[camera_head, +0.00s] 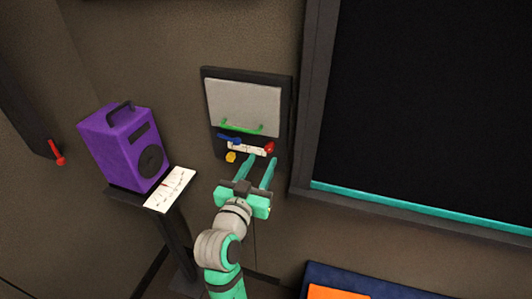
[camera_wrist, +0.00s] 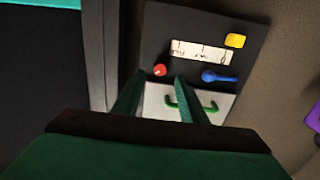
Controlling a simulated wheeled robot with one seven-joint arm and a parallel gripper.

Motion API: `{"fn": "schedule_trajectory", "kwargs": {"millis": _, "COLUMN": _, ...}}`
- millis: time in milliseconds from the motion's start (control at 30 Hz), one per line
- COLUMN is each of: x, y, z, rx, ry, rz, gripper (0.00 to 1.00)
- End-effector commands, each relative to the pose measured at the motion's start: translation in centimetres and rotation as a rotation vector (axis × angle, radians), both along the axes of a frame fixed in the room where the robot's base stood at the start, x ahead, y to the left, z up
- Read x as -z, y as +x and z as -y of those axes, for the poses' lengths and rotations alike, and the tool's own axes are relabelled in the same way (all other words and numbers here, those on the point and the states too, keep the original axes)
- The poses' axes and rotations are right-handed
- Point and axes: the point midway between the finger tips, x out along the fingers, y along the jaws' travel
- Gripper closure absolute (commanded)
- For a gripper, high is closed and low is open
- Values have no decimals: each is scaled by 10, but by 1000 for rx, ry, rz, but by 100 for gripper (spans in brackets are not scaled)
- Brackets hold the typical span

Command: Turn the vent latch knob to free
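A dark wall panel (camera_head: 218,107) carries a red knob (camera_head: 269,147), a blue lever-like knob (camera_head: 230,139) and a small yellow piece (camera_head: 230,156). I cannot read which one is the vent latch knob. In the wrist view, the red knob (camera_wrist: 159,70) appears just beyond and between my fingertips, with the blue one (camera_wrist: 215,76) to the right and the yellow one (camera_wrist: 235,41) at upper right. My gripper (camera_head: 261,159) is open and empty, its two teal fingers pointing at the panel's lower right; they also show in the wrist view (camera_wrist: 160,80). Contact is not visible.
A pale plate (camera_head: 242,101) with a green handle (camera_head: 241,128) fills the panel's top. A white marked strip (camera_head: 246,149) lies between the knobs. A purple speaker (camera_head: 122,148) stands left. A dark framed window (camera_head: 430,110) is right.

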Motion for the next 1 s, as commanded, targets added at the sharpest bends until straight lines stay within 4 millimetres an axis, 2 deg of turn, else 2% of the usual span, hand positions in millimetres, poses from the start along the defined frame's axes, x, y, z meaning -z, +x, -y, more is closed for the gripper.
{"fn": "schedule_trajectory", "kwargs": {"millis": 100, "x": 0, "y": 20, "z": 7, "rx": 2, "ry": 0, "rz": 0, "gripper": 62}}
{"fn": "schedule_trajectory", "kwargs": {"millis": 300, "x": 0, "y": 42, "z": 14, "rx": 0, "ry": 0, "rz": 0, "gripper": 62}}
{"fn": "schedule_trajectory", "kwargs": {"millis": 500, "x": 0, "y": 50, "z": 18, "rx": 2, "ry": 0, "rz": 0, "gripper": 62}}
{"fn": "schedule_trajectory", "kwargs": {"millis": 733, "x": 0, "y": 50, "z": 18, "rx": 2, "ry": 0, "rz": 0, "gripper": 62}}
{"fn": "schedule_trajectory", "kwargs": {"millis": 900, "x": 0, "y": 50, "z": 17, "rx": 1, "ry": 0, "rz": 0, "gripper": 100}}
{"fn": "schedule_trajectory", "kwargs": {"millis": 1000, "x": 0, "y": 50, "z": 17, "rx": 1, "ry": 0, "rz": 0, "gripper": 100}}
